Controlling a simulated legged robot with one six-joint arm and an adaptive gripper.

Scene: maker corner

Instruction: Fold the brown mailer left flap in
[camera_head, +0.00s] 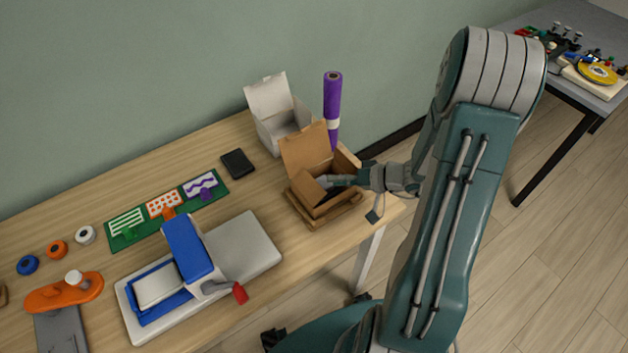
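The brown mailer (315,209) is a small open cardboard box near the right end of the wooden table. Its tall back panel (305,148) stands up and leans back a little. Other brown panels show around the opening, but I cannot tell clearly how the left flap sits. My gripper (326,181) reaches in from the right, with its fingers over the mailer's opening. The fingers are small and overlap the cardboard, so I cannot tell whether they are apart or touch a flap. The inside of the mailer is dark and partly hidden by my gripper.
A white box (281,128) with a raised lid and an upright purple roll (332,98) stand just behind the mailer. A black flat object (237,163) lies to the left. A blue and white press (190,250) stands at the front left. Bare tabletop lies between press and mailer.

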